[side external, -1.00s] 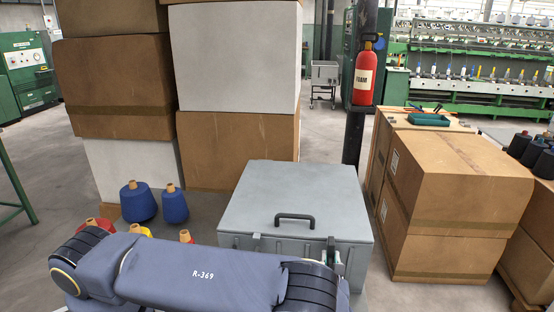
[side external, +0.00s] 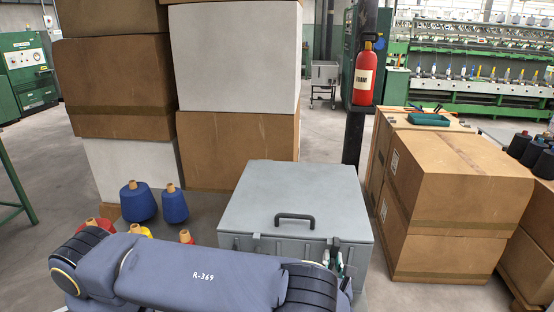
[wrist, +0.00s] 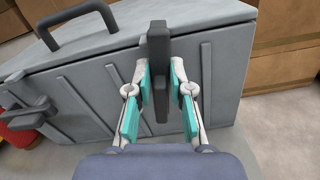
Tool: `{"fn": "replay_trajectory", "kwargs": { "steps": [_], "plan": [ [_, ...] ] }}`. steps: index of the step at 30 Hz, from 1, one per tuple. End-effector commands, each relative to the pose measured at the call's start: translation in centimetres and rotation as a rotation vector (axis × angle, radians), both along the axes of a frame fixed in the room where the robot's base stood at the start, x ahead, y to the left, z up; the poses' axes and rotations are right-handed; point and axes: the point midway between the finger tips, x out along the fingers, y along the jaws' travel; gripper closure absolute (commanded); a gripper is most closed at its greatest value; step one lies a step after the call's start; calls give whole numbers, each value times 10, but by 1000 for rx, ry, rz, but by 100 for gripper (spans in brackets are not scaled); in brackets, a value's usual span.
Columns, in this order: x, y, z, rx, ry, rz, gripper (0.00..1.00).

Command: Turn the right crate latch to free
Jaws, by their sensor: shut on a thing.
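The grey crate (side external: 290,195) stands on the floor, lid down, with a dark handle (side external: 295,219) on top. Its right latch (wrist: 158,50) is a dark grey bar on the front face, roughly upright in the wrist view, its upper end reaching the lid edge. My gripper (wrist: 160,85) is shut on the right latch, with a teal pad on each side of it. In the side view the gripper is mostly hidden behind my arm. The left latch (wrist: 32,114) lies crosswise on the front face in the wrist view.
Cardboard boxes (side external: 450,185) stand close right of the crate. Tall stacked boxes (side external: 237,150) stand behind and left. Blue yarn cones (side external: 138,203) are left of the crate. A post with a red extinguisher (side external: 364,75) rises behind it. Some bare floor shows at front right.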

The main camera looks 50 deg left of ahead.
Motion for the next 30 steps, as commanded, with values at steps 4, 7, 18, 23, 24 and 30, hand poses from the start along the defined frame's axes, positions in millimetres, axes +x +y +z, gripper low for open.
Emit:
{"fn": "replay_trajectory", "kwargs": {
  "steps": [4, 7, 18, 23, 24, 30],
  "plan": [
    [2, -3, -1, 92, 91, -1, 100],
    [4, -5, -2, 159, 158, -1, 100],
    [10, -11, -8, 407, 408, -1, 100],
    [12, -13, -11, 516, 515, -2, 100],
    [12, -14, -12, 542, 542, -2, 100],
    [14, -16, -17, 675, 675, -2, 100]
  ]
}}
